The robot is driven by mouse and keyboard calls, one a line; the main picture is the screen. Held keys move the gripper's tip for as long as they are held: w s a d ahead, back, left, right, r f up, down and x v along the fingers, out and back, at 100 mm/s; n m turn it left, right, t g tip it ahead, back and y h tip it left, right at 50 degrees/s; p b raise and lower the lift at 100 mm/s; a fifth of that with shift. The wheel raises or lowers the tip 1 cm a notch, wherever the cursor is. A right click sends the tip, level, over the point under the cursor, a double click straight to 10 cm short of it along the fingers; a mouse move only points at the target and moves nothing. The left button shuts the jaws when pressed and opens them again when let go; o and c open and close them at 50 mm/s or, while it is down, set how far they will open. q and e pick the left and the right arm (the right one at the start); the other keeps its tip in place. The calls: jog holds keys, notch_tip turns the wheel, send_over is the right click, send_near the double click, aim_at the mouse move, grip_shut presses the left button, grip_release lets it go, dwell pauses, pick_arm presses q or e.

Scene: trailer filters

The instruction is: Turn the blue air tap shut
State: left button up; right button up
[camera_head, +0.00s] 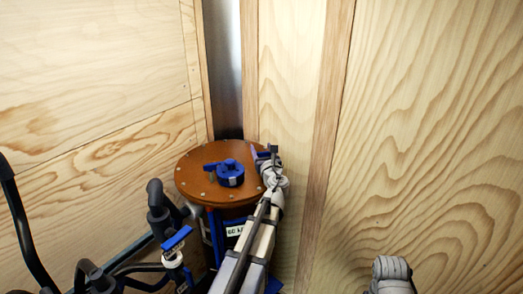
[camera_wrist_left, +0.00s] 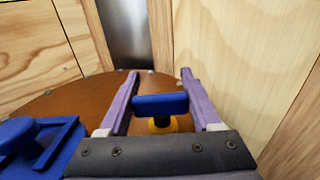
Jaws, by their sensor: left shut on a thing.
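The blue air tap (camera_wrist_left: 160,104) has a flat blue handle on a yellow-brown base, at the edge of the brown round lid (camera_head: 200,185). In the head view its handle (camera_head: 266,154) shows small at the lid's right edge. My left gripper (camera_head: 264,155) reaches it from the front right. In the left wrist view the purple fingers of my left gripper (camera_wrist_left: 158,76) stand on either side of the handle, shut on it. The handle lies crosswise between the fingers. The tap's lower part is partly hidden behind my gripper. My right gripper's fingers are not in view.
A larger blue fitting (camera_head: 230,174) sits mid-lid, left of the tap. Another blue-handled valve (camera_head: 176,239) stands among black pipes (camera_head: 157,215) at lower left. Wooden wall panels (camera_head: 430,120) close in behind and to the right, near my left arm.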

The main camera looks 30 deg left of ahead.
aim_at(264, 155)
pick_arm(q)
jog(key=o, duration=1.4)
jog(key=v, duration=0.8)
jog(key=shift+f, duration=0.1)
